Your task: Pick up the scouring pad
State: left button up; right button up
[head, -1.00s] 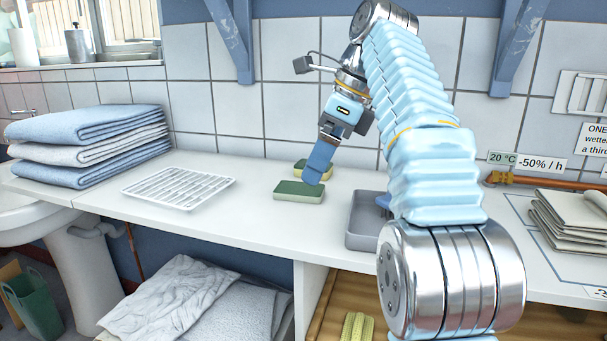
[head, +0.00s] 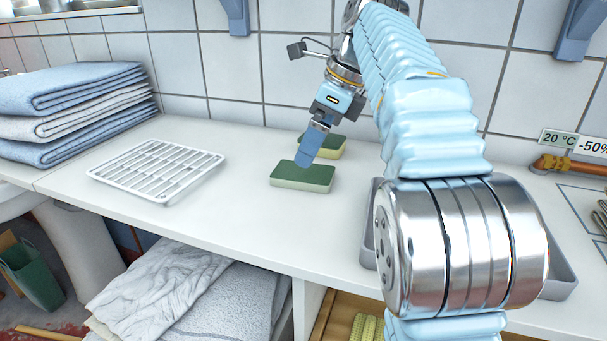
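Two pads with dark green tops lie on the white counter. The front one (head: 302,177) has a pale whitish-green underside; the one behind it (head: 330,146) has a yellow underside and is partly covered by my gripper. Either may be the scouring pad. My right gripper (head: 305,163), with blue fingers, points down at the back edge of the front pad, its tips at or just above the green top. I cannot tell whether they touch it. The fingers overlap from this side, so their gap is hidden. My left gripper is out of view.
A white slatted rack (head: 157,170) lies left of the pads, with folded towels (head: 70,115) beyond it. A grey tray (head: 556,277) is partly hidden behind my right arm. The counter (head: 225,222) in front of the pads is clear. The tiled wall stands behind.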

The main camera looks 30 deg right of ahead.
aim_at(295, 170)
jog(key=x, duration=0.6)
jog(key=shift+w+f, duration=0.25)
jog(key=shift+w, duration=0.1)
jog(key=shift+c, duration=0.2)
jog(key=c, duration=1)
jog(key=shift+r, duration=0.7)
jog(key=s+a+r, duration=0.4)
jog(key=s+r, duration=0.7)
jog(key=s, duration=0.2)
jog(key=shift+s+a+r+b, duration=0.15)
jog(key=shift+a+r+b, duration=0.1)
jog(key=shift+r+b, duration=0.1)
